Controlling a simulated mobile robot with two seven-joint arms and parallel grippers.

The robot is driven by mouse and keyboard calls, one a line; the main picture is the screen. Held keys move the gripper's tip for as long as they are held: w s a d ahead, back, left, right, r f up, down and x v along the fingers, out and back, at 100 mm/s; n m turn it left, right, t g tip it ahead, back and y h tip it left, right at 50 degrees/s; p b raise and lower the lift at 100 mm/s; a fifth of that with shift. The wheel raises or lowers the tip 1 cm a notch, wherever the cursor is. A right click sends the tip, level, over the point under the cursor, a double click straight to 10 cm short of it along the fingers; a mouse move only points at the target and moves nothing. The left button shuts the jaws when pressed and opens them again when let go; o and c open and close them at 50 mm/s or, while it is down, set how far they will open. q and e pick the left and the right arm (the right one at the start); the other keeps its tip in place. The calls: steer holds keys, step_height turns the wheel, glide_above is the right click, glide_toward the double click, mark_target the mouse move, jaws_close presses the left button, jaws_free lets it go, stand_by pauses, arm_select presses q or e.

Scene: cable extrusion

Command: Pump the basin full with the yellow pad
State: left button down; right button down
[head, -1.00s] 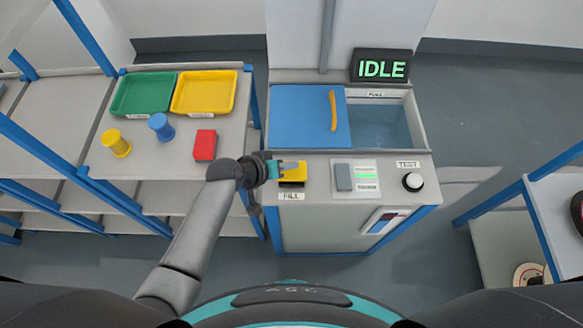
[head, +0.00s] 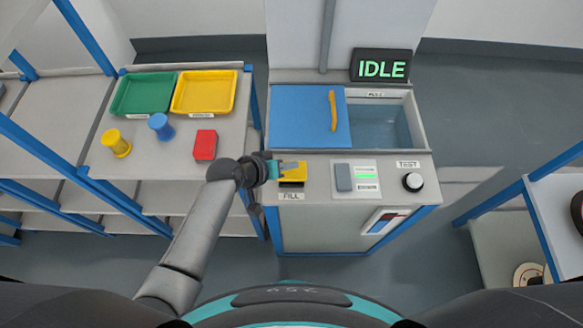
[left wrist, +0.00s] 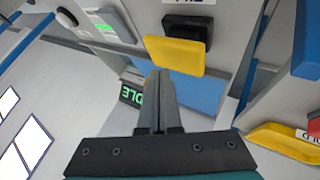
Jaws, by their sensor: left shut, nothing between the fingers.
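The yellow pad (head: 294,178) sits on a black base at the front left of the machine top, behind the FILL label. It also shows in the left wrist view (left wrist: 175,56), with its black base (left wrist: 188,32). My left gripper (head: 302,167) is shut and empty, with its fingertips over the pad in the head view. In the left wrist view its fingers (left wrist: 158,75) are together beside the pad's edge; I cannot tell whether they touch it. The basin (head: 419,121) holds bluish water below a FULL label. My right gripper is not in view.
The display (head: 381,66) reads IDLE. A grey switch (head: 343,177) and the TEST knob (head: 413,181) are right of the pad. A red block (head: 205,145) lies on the left bench.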

mark_target(290, 173)
arm_select(q)
steer(key=shift+f, duration=0.4)
steer(key=shift+f+b, duration=1.3)
steer(key=shift+f, duration=0.15)
stand_by(1.1)
steer(key=shift+r, duration=0.15)
steer(key=shift+r+p, duration=1.7)
steer(key=shift+p, duration=0.2)
step_height(290, 173, up, 5)
steer(key=p, duration=0.5)
steer(key=shift+r, duration=0.1)
